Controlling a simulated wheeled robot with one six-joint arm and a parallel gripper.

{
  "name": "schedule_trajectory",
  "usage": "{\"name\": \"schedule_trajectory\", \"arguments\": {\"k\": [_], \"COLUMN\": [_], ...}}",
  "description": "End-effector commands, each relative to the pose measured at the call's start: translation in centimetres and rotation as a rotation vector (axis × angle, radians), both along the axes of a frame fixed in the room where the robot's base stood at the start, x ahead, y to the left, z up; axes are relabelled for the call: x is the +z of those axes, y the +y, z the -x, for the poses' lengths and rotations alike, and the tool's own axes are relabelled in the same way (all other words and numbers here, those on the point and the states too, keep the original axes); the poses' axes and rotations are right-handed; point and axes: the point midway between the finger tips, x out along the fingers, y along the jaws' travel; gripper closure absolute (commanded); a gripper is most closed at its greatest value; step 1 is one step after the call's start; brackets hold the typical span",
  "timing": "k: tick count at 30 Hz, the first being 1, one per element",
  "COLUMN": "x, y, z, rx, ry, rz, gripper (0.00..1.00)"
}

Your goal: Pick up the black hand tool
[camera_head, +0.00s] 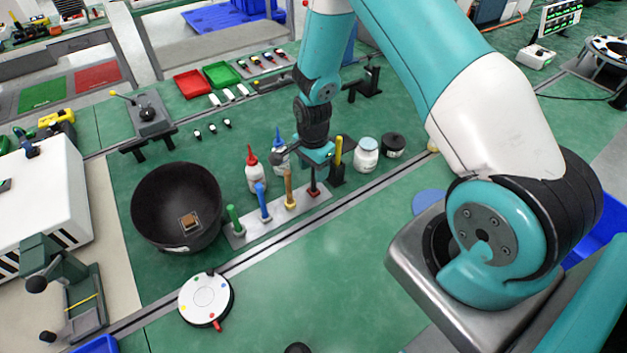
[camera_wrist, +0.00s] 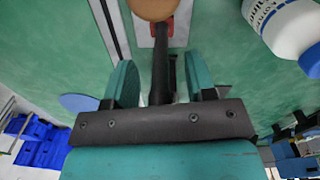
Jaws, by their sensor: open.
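The black hand tool (camera_head: 313,182) stands upright in a red socket at the right end of a pale strip holder (camera_head: 262,232). It also shows in the wrist view (camera_wrist: 160,62), running down between my two teal fingers. My gripper (camera_head: 317,158) is just above the tool in the head view and hides its upper part. In the wrist view my gripper (camera_wrist: 161,80) is open, with a finger on each side of the black shaft. Gaps show between the shaft and both fingers.
Beside the black tool stand a brown-handled tool (camera_head: 289,188), a blue one (camera_head: 263,203) and a green one (camera_head: 235,220). A red-capped bottle (camera_head: 255,172) and a white jar (camera_head: 366,156) stand close by. The green mat in front is mostly clear.

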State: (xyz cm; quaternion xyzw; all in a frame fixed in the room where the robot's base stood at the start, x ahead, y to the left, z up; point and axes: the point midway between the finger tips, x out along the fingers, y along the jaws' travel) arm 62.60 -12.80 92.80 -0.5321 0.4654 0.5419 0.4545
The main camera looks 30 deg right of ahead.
Motion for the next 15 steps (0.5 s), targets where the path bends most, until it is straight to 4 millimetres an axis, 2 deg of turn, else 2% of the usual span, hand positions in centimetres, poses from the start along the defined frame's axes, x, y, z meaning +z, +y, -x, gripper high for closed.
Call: {"name": "schedule_trajectory", "arguments": {"k": [8,11,15], "x": [-0.43,-0.42,-0.41], "y": [-0.01,-0.01,-0.01], "z": [-0.03,-0.02,-0.01], "rx": [0.0,0.0,0.0], "ry": [-0.002,-0.002,-0.001], "rz": [0.001,0.0,0.0], "gripper": [0.49,0.68,1.0]}}
